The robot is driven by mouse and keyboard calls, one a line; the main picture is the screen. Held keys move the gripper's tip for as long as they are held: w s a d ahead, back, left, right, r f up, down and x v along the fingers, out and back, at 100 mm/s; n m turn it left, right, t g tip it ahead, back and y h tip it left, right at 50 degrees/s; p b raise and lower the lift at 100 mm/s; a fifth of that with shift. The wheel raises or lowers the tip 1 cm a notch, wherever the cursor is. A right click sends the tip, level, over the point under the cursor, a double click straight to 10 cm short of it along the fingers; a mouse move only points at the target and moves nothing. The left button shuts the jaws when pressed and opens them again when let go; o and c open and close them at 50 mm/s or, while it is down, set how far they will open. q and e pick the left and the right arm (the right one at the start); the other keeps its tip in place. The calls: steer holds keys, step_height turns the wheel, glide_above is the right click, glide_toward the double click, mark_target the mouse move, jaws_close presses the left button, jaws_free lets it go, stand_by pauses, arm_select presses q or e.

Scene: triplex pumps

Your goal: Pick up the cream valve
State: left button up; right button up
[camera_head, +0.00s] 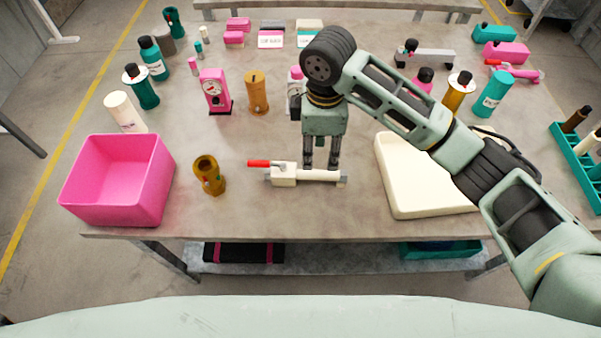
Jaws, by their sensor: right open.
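The cream valve (284,176) lies on the table near its front edge, with a red handle (262,163) on its left end and a pale pipe body running right to a grey end. My right gripper (321,168) points down right over the pipe part of the valve. Its two fingers are apart, and the fingertips are at or just above the pipe; I cannot tell whether they touch it. My left gripper is not in view.
A pink bin (117,180) and a brass fitting (208,175) stand to the left. A cream tray (403,195) lies to the right, partly under my right arm. Bottles, a pink gauge (214,90) and boxes stand farther back. The front strip of table is clear.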

mark_target(316, 172)
step_height(316, 172, down, 3)
steer(key=shift+f, duration=0.15)
steer(key=f, duration=0.4)
steer(key=shift+s+a, duration=0.3)
steer(key=shift+f, duration=0.65)
steer(key=shift+c, duration=0.5)
jaws_close()
steer(key=shift+r, duration=0.1)
